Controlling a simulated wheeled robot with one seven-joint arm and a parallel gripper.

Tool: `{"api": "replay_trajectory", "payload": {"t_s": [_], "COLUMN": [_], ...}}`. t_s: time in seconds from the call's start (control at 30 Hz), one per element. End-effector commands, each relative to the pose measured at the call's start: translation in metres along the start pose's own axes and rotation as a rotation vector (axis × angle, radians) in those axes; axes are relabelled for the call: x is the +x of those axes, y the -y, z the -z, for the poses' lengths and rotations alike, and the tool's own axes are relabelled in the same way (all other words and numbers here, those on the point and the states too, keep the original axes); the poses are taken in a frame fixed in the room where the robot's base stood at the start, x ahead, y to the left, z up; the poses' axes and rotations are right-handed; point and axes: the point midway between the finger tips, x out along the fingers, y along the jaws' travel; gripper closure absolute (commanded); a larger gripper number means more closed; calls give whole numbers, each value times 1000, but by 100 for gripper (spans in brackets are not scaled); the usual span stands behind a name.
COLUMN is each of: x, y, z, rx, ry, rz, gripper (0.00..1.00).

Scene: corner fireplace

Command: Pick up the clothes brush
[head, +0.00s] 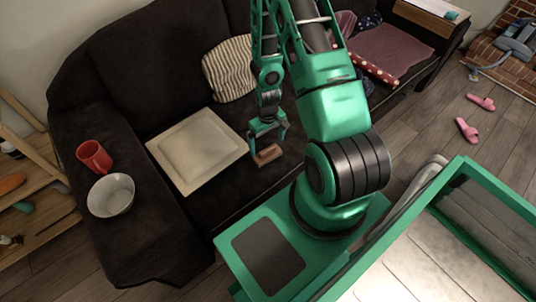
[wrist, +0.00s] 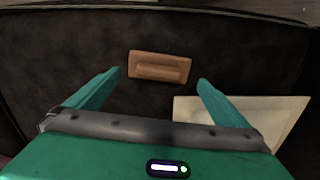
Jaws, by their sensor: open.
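The clothes brush (head: 268,155) is a small brown wooden block lying flat on the dark sofa seat, right of a cream square board. In the wrist view the brush (wrist: 159,67) lies ahead of the fingertips, between their lines and a little left of centre, with its long side across the gap. My gripper (head: 268,135) is above the brush, fingers pointing down at it. In the wrist view my gripper (wrist: 160,77) has its two green fingers wide apart with nothing between them. The height of the fingertips above the brush is hard to judge.
The cream square board (head: 197,150) lies on the seat close to the brush and also shows in the wrist view (wrist: 285,115). A striped cushion (head: 229,69) leans behind.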

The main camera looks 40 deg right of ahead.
Motion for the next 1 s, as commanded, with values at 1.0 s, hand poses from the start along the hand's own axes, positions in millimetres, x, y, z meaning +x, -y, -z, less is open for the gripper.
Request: {"api": "replay_trajectory", "payload": {"t_s": [1.0], "x": [59], "y": [-2], "z": [1], "rx": [0], "ry": [-1], "rz": [-1], "gripper": [12]}}
